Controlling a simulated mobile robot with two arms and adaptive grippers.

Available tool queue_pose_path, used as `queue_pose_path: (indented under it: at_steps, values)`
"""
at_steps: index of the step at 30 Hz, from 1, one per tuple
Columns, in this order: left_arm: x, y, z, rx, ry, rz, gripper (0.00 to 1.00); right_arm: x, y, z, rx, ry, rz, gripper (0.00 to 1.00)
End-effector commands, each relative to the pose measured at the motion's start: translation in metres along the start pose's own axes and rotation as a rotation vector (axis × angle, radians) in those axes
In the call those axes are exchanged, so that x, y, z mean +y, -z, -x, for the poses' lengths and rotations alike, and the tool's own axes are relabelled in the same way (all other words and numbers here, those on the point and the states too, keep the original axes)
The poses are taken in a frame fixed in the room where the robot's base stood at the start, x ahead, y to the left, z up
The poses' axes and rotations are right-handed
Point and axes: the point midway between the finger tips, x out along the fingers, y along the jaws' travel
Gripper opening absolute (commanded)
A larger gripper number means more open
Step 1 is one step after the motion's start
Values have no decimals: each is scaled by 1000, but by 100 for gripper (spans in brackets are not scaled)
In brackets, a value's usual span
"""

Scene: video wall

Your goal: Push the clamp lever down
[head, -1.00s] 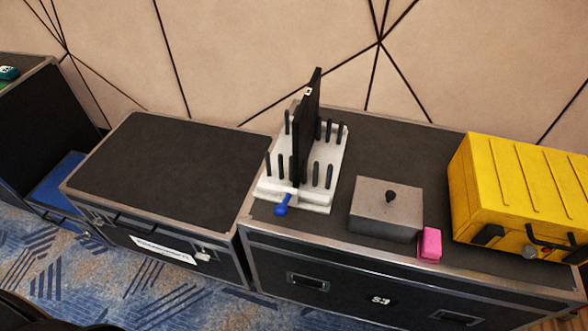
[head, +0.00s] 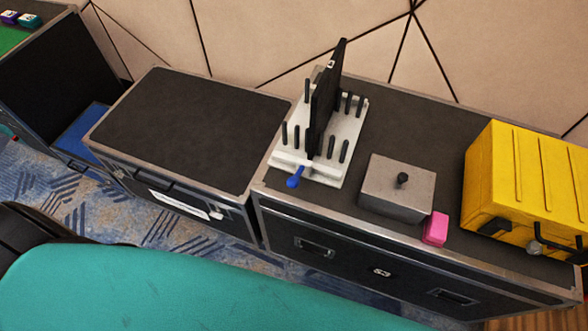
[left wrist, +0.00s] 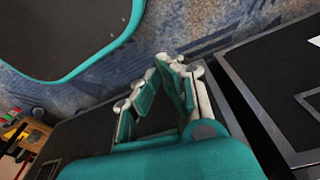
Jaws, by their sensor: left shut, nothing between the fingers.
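The clamp lever (head: 295,178) has a blue handle. It sticks out low from the front edge of a white fixture (head: 337,172) on the right-hand black case, pointing toward the front left. An upright black panel (head: 325,105) stands in the fixture among several black pegs. My left gripper (left wrist: 167,62) shows only in the left wrist view. It is shut and empty, above the floor and a dark case, and the lever is not visible there. My right gripper is in neither view.
A grey box with a black knob (head: 399,187), a pink block (head: 435,229) and a yellow case (head: 525,180) stand right of the fixture. The left black case top (head: 195,125) is bare. Patterned carpet (head: 95,200) lies in front.

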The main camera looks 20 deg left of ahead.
Motion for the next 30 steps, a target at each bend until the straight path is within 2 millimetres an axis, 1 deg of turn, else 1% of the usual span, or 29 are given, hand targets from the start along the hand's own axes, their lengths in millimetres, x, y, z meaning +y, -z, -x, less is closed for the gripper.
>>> queue_pose_path:
  at_steps: [1, 2, 3, 5, 6, 8, 9, 12, 18, 20, 22, 24, 26, 29, 30]
  values:
    - [5, 38, 29, 21, -14, -12, 0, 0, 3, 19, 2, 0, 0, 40]
    - [9, 56, 40, 27, -24, -19, 0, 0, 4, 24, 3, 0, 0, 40]
    - [15, 78, 56, 33, -40, -28, 0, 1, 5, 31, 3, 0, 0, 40]
    - [26, 110, 82, 42, -64, -45, 0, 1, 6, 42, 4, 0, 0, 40]
    - [34, 131, 100, 47, -80, -59, 0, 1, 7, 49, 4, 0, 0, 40]
    - [47, 158, 129, 52, -105, -83, 0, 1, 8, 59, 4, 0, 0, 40]
    - [55, 174, 148, 54, -122, -101, 0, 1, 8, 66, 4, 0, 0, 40]
    - [77, 204, 192, 52, -160, -150, 0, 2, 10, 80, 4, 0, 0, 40]
    - [108, 241, 263, 32, -210, -252, 0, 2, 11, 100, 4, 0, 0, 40]
    - [116, 251, 283, 20, -221, -291, 0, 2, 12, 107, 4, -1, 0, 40]
    - [124, 265, 309, -8, -223, -353, 0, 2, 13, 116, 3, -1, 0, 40]
    - [123, 278, 328, -57, -207, -420, 0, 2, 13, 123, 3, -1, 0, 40]
    - [117, 288, 344, -106, -182, -466, 0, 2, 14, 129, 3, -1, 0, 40]
    - [96, 302, 372, -197, -117, -529, 0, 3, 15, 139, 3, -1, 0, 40]
    - [85, 308, 383, -235, -88, -546, 0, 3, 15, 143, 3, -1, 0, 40]
